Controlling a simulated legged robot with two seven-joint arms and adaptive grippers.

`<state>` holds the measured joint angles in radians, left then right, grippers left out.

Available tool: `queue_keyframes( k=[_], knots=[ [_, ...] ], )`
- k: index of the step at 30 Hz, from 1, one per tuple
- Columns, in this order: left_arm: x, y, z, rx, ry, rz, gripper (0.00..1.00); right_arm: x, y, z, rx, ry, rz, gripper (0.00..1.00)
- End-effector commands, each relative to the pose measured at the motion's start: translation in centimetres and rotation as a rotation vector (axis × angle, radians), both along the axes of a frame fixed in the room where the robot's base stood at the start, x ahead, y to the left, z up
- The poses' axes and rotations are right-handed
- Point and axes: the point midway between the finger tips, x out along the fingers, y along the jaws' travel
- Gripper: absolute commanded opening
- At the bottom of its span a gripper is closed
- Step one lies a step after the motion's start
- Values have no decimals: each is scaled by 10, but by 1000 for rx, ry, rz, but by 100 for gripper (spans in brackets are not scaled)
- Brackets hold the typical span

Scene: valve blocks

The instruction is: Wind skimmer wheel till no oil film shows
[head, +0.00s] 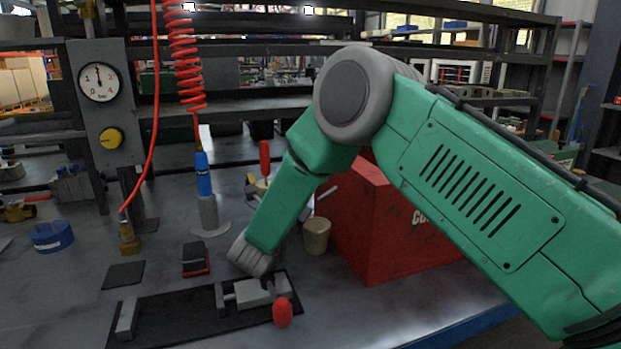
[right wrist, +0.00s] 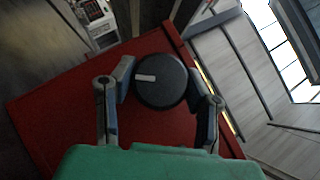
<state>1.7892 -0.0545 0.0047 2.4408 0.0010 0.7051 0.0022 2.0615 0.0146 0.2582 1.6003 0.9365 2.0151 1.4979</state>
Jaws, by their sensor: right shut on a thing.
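A round black wheel (right wrist: 163,86) with a short white mark on its face shows in the right wrist view, in front of a red panel (right wrist: 60,112). My right gripper (right wrist: 161,76) is shut on this wheel, with one finger on each side of its rim. The white mark points to the left in that view. In the head view my right arm comes in from the right, and its forearm hides the fingers and the wheel. No oil film can be made out in either view. My left gripper is in neither view.
A red box (head: 385,228) stands behind my right forearm. A vise with a red handle (head: 282,312) lies at the front. A gauge panel (head: 97,115), a red coiled hose (head: 183,60), a blue ring (head: 52,237) and a tan cup (head: 316,235) are around it.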

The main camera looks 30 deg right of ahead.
Motion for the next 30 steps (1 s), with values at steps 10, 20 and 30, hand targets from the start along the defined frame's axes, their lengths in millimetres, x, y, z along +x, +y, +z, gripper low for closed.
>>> queue_keyframes(
  k=[10, 20, 30],
  knots=[
    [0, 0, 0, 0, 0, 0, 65, 0, 1, -6, 7, 13, 4, 59],
    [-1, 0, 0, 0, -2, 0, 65, -1, 0, 0, 3, 2, 2, 63],
    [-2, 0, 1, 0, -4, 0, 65, -1, 1, 53, 2, -4, 1, 63]
  ],
)
